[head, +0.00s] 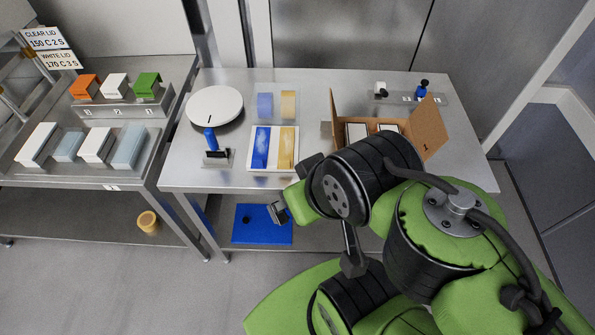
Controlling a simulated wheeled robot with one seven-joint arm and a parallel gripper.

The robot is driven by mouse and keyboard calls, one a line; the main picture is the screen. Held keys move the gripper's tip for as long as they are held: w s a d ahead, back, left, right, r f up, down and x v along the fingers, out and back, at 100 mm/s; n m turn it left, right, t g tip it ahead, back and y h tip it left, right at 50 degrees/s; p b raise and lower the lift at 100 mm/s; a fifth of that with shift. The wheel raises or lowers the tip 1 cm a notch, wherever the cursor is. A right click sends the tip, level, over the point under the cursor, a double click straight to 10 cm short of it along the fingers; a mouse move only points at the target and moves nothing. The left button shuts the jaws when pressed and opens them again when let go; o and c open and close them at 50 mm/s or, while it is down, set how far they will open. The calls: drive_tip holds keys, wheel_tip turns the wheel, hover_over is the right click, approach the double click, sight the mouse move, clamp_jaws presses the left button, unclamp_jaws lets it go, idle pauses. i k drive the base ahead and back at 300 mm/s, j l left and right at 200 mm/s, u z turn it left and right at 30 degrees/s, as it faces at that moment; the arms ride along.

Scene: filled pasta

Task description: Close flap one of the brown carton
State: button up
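The brown carton (327,129) stands open on the right half of the steel table, with pale-topped items inside. Its right flap (423,135), marked 1, stands up and leans outward. Another flap (335,104) stands up at the left side. My arm hides the carton's front and part of its inside. What looks like my gripper (278,212) is low and left of the carton, beyond the table's front edge and apart from the flaps. Its fingers are too small and too covered to tell open from shut.
On the table stand a white round plate (215,106), a blue-handled tool (211,140), a white tray (273,167) with blue and yellow packs, and a small numbered rack (434,98) behind the carton. A shelf (80,170) with several boxes is at left.

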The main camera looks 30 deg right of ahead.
sight(428, 126)
drive_tip(key=z, duration=2)
drive_tip(key=i+l+u, duration=0.15)
drive_tip(key=l+u, duration=0.3)
drive_tip(key=i+l+u, duration=0.1)
drive_tip(key=l+u, duration=1.25)
drive_tip(key=k+l+u, duration=0.2)
drive_tip(key=l+u, duration=0.25)
drive_tip(key=k+l+u, duration=0.25)
drive_tip(key=l+u, duration=0.2)
drive_tip(key=i+j, duration=0.35)
drive_tip(key=i, duration=0.05)
